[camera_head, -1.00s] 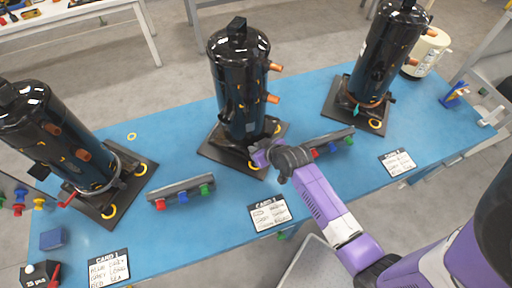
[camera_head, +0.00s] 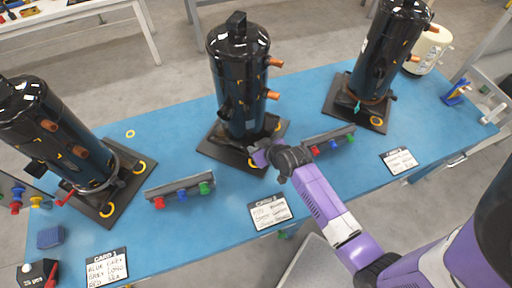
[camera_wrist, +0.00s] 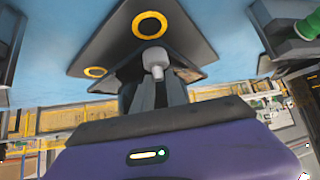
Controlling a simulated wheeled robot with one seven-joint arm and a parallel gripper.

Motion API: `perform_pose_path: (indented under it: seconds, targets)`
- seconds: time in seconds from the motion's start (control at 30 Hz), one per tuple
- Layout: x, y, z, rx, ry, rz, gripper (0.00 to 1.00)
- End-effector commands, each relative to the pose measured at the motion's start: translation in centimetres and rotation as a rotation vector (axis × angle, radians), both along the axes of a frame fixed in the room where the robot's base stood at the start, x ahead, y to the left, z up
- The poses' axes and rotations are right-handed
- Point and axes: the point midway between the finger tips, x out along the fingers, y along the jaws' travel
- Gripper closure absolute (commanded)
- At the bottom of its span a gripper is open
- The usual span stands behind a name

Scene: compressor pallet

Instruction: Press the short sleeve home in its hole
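The middle compressor (camera_head: 240,90) is a tall black cylinder on a dark base plate (camera_head: 222,150). My gripper (camera_head: 262,157) is low at the front right part of this plate, small and partly hidden in the head view. In the wrist view my gripper (camera_wrist: 158,76) points at the plate, its dark fingers close together. A small light-grey sleeve (camera_wrist: 154,57) sits between the fingertips, its wider end away from me. The fingers appear shut on its narrower end. The hole is hidden, and I cannot tell how deep the sleeve sits. A yellow ring (camera_wrist: 150,24) marks a plate corner beyond it.
A rack with red, blue and green pieces (camera_head: 181,190) stands front left of the middle compressor; another rack (camera_head: 328,141) is close right of my wrist. Other compressors stand left (camera_head: 62,135) and right (camera_head: 388,50). Cards lie along the blue table's (camera_head: 215,232) front.

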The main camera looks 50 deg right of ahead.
Motion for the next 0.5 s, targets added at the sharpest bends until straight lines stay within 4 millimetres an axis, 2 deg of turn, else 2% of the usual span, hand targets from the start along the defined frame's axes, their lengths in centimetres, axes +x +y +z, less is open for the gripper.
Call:
perform_pose_path:
  seconds: [0.03, 0.07, 0.5]
  targets:
    - [-0.08, 0.04, -0.09, 0.001, 0.003, 0.0, 0.69]
    - [-0.08, 0.04, -0.09, 0.001, 0.003, 0.0, 0.63]
    - [-0.57, 0.19, 0.36, 0.0, 0.002, 0.001, 0.63]
